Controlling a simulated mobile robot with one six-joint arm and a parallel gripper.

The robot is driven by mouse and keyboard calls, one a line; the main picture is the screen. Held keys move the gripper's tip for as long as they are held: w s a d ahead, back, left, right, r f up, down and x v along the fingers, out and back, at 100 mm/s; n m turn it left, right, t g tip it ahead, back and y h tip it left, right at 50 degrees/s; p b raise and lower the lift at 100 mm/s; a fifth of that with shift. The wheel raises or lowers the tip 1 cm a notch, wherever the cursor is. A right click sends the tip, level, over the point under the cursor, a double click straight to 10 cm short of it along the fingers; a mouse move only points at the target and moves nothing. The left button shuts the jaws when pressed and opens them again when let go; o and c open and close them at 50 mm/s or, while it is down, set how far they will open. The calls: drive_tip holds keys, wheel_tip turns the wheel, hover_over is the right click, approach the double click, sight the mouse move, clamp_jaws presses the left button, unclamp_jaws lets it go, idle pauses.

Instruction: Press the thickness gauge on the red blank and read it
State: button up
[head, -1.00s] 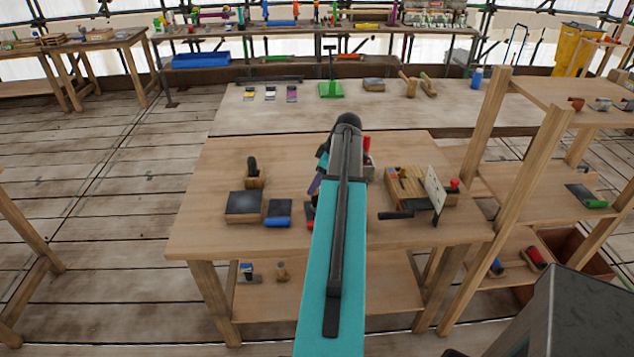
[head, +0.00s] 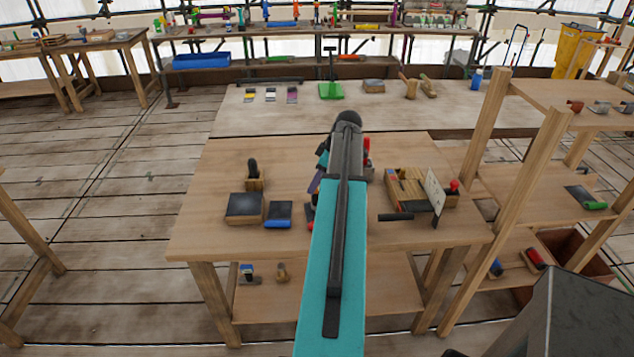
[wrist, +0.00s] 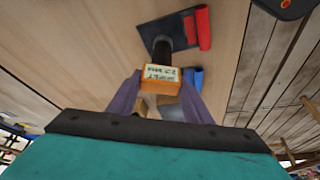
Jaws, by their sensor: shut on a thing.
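My gripper (wrist: 161,82) has purple fingers and is shut on the thickness gauge (wrist: 160,79), an orange box with a pale display. The display carries two lines of dark, upside-down characters, too small to read surely. The gauge's black stem (wrist: 162,46) points away from me onto or just over the dark plate of the red blank (wrist: 174,30), which has a red roll along one edge. I cannot tell whether they touch.
A blue-edged plate (head: 278,213) and a dark block (head: 244,207) lie left of my arm on the wooden table (head: 215,170). A wooden box with a white panel (head: 434,190) stands to the right. A wooden shelf rack (head: 510,190) stands close on the right.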

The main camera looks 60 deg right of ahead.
drive_tip(key=shift+r+p, duration=0.7)
drive_tip(key=shift+r, duration=1.05)
drive_tip(key=shift+f, duration=0.2)
drive_tip(key=shift+f+b, duration=1.35)
drive_tip(key=shift+f, duration=0.8)
drive_tip(key=o, duration=1.4)
drive_tip(key=shift+c, duration=0.2)
drive_tip(key=b+v, duration=0.3)
drive_tip(key=v, duration=1)
drive_tip(key=shift+s+r, duration=0.25)
drive_tip(key=shift+r, duration=0.05)
